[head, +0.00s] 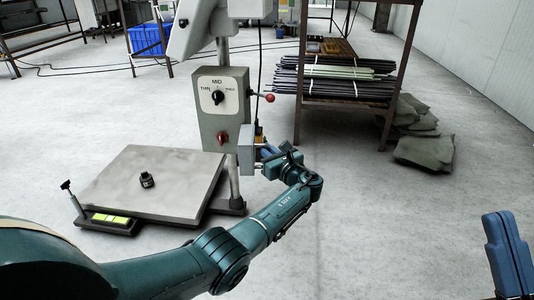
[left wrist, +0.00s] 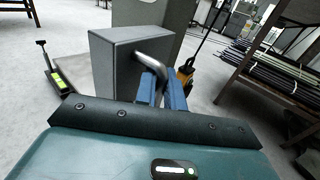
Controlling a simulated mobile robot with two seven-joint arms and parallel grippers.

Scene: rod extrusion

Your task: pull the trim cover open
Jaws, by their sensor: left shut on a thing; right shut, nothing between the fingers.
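The trim cover appears to be the small grey box (head: 246,150) on the right side of the machine's control column. In the left wrist view the grey box (left wrist: 118,70) fills the middle left, with a bent metal handle (left wrist: 158,52) on its face. My left gripper (head: 268,151) is at the box's right side. In the left wrist view, its blue fingers (left wrist: 162,88) are shut on the handle. Any gap at the cover's edge is too small to tell. My right gripper (head: 510,250) is at the lower right, shut and empty, far from the cover.
The control column (head: 220,108) has a dial, a red knob and a red-balled lever (head: 270,98). A rod rack (head: 345,103) and grey sacks (head: 424,150) stand at right. Floor between is clear.

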